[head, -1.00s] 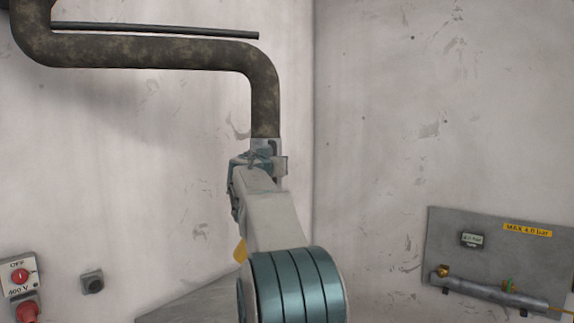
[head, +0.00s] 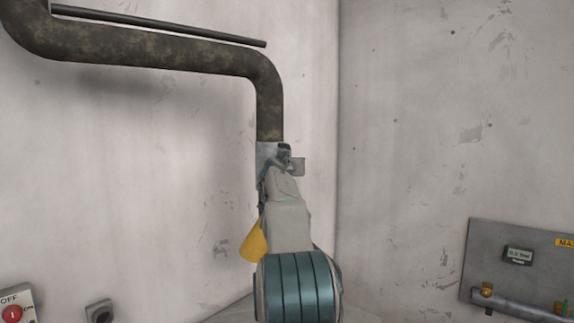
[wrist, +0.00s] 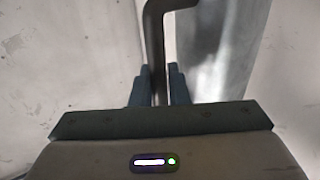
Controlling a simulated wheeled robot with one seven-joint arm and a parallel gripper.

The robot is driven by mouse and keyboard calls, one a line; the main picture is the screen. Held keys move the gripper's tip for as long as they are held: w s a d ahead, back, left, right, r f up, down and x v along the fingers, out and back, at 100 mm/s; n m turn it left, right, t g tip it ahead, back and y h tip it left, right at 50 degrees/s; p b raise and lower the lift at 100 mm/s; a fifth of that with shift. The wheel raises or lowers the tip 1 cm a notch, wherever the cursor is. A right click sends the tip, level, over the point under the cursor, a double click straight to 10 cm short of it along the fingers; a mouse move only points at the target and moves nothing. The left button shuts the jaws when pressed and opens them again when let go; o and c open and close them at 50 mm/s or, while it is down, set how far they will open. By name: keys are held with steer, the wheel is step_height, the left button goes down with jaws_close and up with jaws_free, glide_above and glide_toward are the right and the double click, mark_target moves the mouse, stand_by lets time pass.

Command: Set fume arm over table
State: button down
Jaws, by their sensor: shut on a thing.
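The fume arm (head: 180,55) is a dark, mottled pipe that runs from the upper left, bends and drops down in the head view. A thinner dark rod (head: 170,25) runs above it. My gripper (head: 277,157) is at the lower end of the drop, mostly behind my own arm. In the wrist view my gripper (wrist: 159,80) has its two blue-grey fingers on either side of the dark pipe (wrist: 154,40), shut on it. The grey table top (head: 232,312) shows only as a sliver low down, largely hidden by my arm.
A yellow cone-like thing (head: 254,243) shows just left of my arm. A grey panel (head: 500,240) with a gauge and pipe fittings is on the right wall. Bare walls meet behind the arm.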

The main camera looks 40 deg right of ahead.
steer(key=shift+w, duration=0.3)
steer(key=c, duration=1.5)
jaws_free()
steer(key=shift+a, duration=0.2)
steer(key=shift+d, duration=0.1)
steer(key=shift+s+a+f+b, duration=0.15)
steer(key=shift+s+a+b, duration=0.15)
steer(key=shift+b, duration=0.2)
steer(key=b+v, duration=0.7)
steer(key=v, duration=0.6)
